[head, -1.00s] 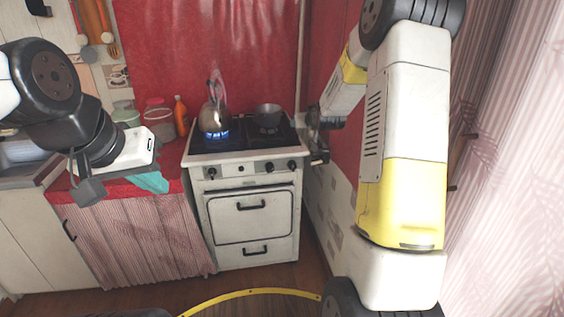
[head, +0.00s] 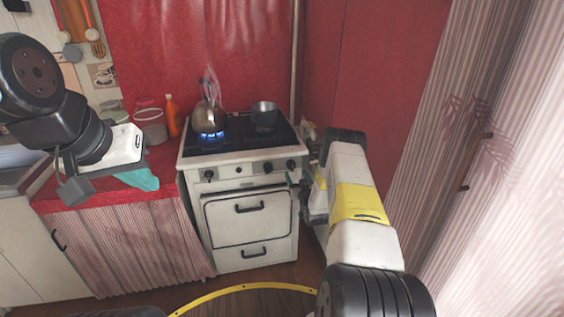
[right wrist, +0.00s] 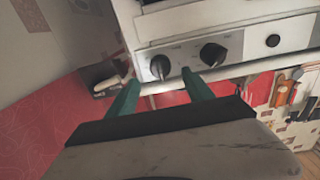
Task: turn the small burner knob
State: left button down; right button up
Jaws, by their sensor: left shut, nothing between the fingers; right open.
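The white stove (head: 249,182) has a row of black knobs on its front panel. The rightmost knob (head: 291,165) and its left neighbour (head: 267,167) also show large in the right wrist view, as the end knob (right wrist: 160,67) and the one beside it (right wrist: 213,55). I cannot tell from markings which serves the small burner. My right gripper (right wrist: 160,80) is open, its teal fingers on either side of the end knob in that view, with no clear contact. My left gripper (head: 148,181) is shut and empty, over the red counter left of the stove.
A kettle (head: 208,118) steams over a blue flame on the left of the cooktop. A dark pot (head: 264,114) stands on the right. An orange bottle (head: 172,116) and a jar (head: 150,122) stand on the red counter. The oven handle (head: 249,208) is below the panel.

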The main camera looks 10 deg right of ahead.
aim_at(293, 168)
jog(key=w, duration=0.6)
jog(key=shift+w+a, duration=0.15)
jog(key=shift+w, duration=0.15)
grip_shut()
